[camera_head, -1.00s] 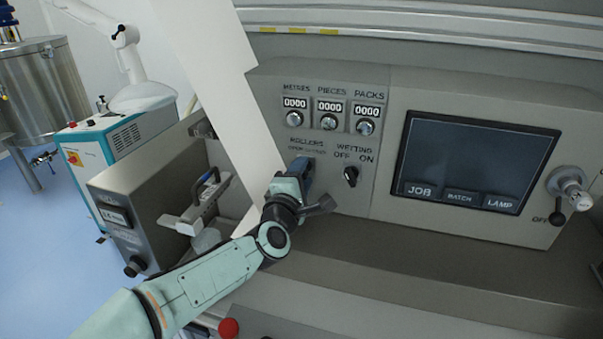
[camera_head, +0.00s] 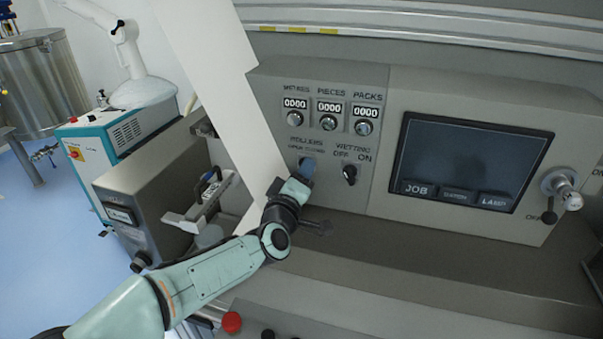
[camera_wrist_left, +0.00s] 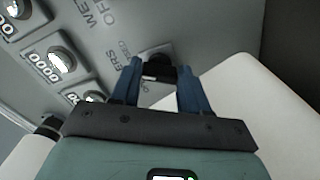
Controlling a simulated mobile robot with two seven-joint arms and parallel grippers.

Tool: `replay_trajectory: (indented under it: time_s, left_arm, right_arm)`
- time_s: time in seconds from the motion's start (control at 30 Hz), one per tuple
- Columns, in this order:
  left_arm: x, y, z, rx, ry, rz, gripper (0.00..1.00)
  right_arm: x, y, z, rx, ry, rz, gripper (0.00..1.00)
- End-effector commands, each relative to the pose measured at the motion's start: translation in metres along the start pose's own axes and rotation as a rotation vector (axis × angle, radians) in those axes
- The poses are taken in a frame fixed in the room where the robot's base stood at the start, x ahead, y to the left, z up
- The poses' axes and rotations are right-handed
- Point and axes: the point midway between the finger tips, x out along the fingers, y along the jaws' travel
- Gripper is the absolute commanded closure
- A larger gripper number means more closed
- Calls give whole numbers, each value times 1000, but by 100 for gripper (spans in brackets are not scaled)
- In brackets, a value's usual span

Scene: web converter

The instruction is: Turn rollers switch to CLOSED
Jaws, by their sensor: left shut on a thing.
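The ROLLERS switch is a small dark knob (camera_wrist_left: 158,70) with a pale mark, seen in the left wrist view between the two blue fingers. It sits on the grey control panel (camera_head: 330,205) under the ROLLERS label (camera_head: 302,143). In the head view, my left gripper (camera_head: 306,170) covers it. My left gripper also shows in the left wrist view (camera_wrist_left: 158,82), its fingers shut on the knob, one on each side. The exact setting of the knob is too small to tell. My right gripper is not in view.
The black WETTING switch (camera_head: 349,174) is close on the right of the gripper. Three counters with dials are above, the middle one marked PIECES (camera_head: 329,114). A dark screen (camera_head: 470,163) is farther right. A white slanted panel (camera_head: 220,95) stands close on the left.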

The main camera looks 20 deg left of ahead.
Motion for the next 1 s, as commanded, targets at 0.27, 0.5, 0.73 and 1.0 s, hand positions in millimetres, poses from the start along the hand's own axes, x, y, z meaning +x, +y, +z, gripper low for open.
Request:
replay_trajectory:
  time_s: [0.27, 0.5, 0.73, 1.0]
  left_arm:
    - [0, -1, 1, 30, -2, -1, 86]
    - [0, -1, 1, 31, -2, -1, 86]
    - [0, -1, 1, 30, -2, -1, 30]
    - [-4, 0, 0, 27, 0, 0, 30]
  right_arm:
    - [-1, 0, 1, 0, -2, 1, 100]
    - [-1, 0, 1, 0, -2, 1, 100]
    - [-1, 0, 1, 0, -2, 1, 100]
    - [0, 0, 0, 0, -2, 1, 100]
